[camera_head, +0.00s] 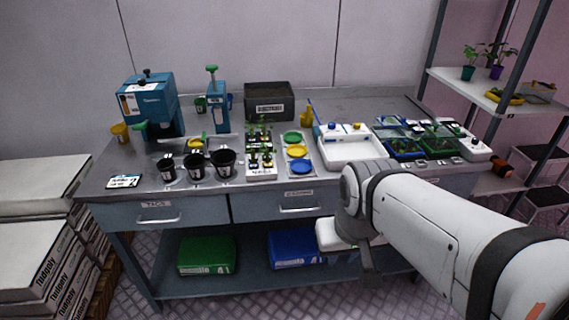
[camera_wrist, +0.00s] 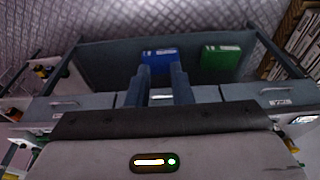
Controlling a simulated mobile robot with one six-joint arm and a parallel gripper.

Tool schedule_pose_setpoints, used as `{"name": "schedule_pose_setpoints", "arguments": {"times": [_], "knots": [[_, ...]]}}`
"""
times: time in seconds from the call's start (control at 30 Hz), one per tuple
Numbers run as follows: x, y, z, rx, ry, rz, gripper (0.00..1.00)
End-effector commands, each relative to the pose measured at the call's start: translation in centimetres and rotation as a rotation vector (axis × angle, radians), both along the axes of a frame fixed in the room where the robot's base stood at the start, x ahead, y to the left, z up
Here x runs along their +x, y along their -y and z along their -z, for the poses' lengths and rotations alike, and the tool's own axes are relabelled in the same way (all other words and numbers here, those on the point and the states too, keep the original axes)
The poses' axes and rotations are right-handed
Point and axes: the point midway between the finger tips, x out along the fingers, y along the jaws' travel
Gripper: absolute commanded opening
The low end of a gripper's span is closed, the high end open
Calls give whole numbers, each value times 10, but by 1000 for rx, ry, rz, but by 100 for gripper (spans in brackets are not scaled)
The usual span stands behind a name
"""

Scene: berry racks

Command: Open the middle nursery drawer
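The middle nursery drawer (camera_head: 262,208) is in the front of the blue-grey bench and looks shut. Its bar handle (camera_head: 300,209) is to the right of the middle of its front, under a small label. In the wrist view the bench is upside down, and the middle drawer's handle (camera_wrist: 160,97) shows between my two fingers. My gripper (camera_wrist: 160,68) is open, with a clear gap and nothing held. In the head view my gripper (camera_head: 369,262) hangs low in front of the bench, to the right of the handle. I cannot tell its distance from the handle.
The left drawer (camera_head: 155,213), labelled TAGS, looks shut. My arm partly hides the right drawer. A green bin (camera_head: 207,254) and a blue bin (camera_head: 293,248) sit on the lower shelf. Pots, seedling trays and tools stand on the bench top.

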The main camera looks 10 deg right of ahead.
Motion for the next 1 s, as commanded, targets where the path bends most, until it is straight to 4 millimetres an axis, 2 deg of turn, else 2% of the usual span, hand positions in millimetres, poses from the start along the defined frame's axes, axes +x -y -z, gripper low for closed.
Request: {"name": "schedule_pose_setpoints", "arguments": {"times": [0.3, 0.43, 0.53, 0.67, 0.8, 0.87, 1.0], "knots": [[2, -2, 3, 14, -13, 2, 20], [11, -11, 19, 91, -77, 13, 20], [26, -25, 38, 209, -154, 29, 20], [57, -45, 64, 414, -242, 63, 20], [100, -60, 90, 647, -284, 111, 20], [121, -63, 102, 749, -283, 137, 20], [175, -59, 132, 977, -240, 214, 20]]}}
